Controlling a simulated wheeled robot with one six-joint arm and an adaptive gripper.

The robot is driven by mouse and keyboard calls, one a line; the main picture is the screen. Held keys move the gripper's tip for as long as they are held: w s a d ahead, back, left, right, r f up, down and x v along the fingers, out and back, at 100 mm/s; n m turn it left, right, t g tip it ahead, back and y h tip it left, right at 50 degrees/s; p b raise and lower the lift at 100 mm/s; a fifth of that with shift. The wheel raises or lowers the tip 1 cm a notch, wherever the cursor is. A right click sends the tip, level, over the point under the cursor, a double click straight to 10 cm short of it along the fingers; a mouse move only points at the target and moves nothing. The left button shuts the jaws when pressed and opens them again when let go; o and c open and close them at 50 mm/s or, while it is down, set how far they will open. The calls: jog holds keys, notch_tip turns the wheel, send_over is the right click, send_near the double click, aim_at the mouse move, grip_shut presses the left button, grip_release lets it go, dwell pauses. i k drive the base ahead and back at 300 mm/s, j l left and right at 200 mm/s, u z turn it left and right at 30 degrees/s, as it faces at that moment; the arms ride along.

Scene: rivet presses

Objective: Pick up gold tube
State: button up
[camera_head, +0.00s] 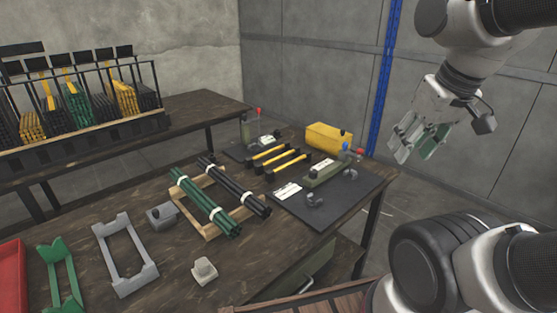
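Yellow-gold tubes with black ends (284,159) lie side by side on a dark mat on the wooden table, near its back right. Bundles of yellow-gold rods also stand in the rack at the back left (125,98). I cannot tell which of these the task means by gold tube. My gripper (419,142) hangs in the air at the upper right, beyond the table's right edge and well apart from the tubes. Its two fingers look spread apart, with nothing seen between them.
A green bundle (205,202) and a black bundle (235,188) lie across a wooden frame (208,229). A press (325,171), a yellow box (325,137), a grey frame (124,254), a green frame (62,277) and a red bin (12,277) are on the table (175,285).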

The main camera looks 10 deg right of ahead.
aim_at(285, 145)
jog(key=u, duration=0.3)
jog(key=i+l+u, duration=0.1)
jog(key=l+u, duration=0.2)
jog(key=u, duration=0.15)
jog(key=l+u, duration=0.55)
jog(key=l, duration=0.5)
jog(key=k+l+u, duration=0.1)
jog(key=l, duration=0.45)
jog(key=l+u, duration=0.15)
jog(key=l, duration=0.45)
jog(key=k, duration=0.05)
